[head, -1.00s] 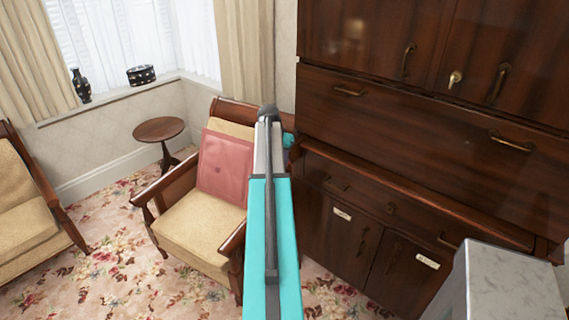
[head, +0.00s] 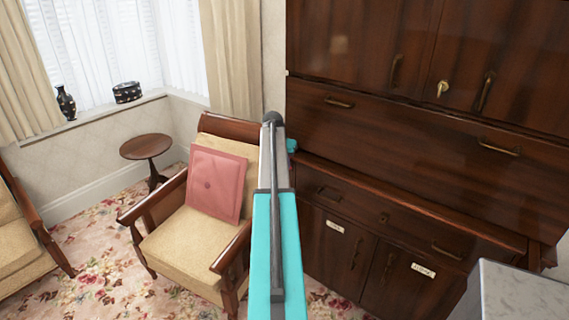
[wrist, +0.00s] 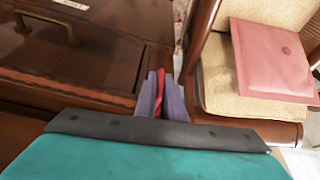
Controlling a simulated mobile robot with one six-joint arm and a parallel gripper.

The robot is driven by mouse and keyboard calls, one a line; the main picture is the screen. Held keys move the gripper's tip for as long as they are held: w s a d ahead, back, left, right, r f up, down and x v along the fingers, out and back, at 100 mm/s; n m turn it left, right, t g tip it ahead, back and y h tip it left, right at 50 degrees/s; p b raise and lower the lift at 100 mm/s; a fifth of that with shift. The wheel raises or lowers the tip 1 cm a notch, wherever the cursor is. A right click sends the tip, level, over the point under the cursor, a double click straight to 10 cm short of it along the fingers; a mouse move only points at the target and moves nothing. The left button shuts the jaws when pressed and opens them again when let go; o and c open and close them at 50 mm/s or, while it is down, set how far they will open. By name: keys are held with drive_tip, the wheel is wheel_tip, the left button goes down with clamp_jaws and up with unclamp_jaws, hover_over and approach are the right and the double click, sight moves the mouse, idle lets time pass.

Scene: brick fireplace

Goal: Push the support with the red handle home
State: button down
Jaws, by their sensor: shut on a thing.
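The red handle (wrist: 159,92) shows in the wrist view as a narrow red strip between the two purple fingers of my gripper (wrist: 161,96). My gripper is shut on it, at the corner of the dark wooden cabinet (wrist: 95,75). The support itself cannot be told apart from the cabinet's dark wood, so how far it sticks out is unclear. In the head view the cabinet (head: 400,130) fills the right side. My arm hides the handle and fingers there; only a small teal part of my wrist shows beside the cabinet's left edge.
An armchair (head: 185,245) with a pink cushion (head: 216,184) stands close left of the cabinet, beside my arm. A small round table (head: 146,146) stands behind it. Another chair (head: 20,245) is at far left. Flowered carpet (head: 105,270) lies open between the chairs.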

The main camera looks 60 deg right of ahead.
drive_tip(key=c, duration=1.9)
unclamp_jaws()
drive_tip(key=shift+s+d, duration=0.35)
drive_tip(key=shift+s, duration=0.15)
drive_tip(key=shift+o, duration=0.2)
drive_tip(key=shift+w+a, duration=0.15)
drive_tip(key=shift+w, duration=0.1)
drive_tip(key=shift+b+v, duration=0.3)
drive_tip(key=shift+v, duration=0.55)
drive_tip(key=b+v, duration=0.2)
drive_tip(key=v, duration=1)
drive_tip(key=shift+b, duration=0.4)
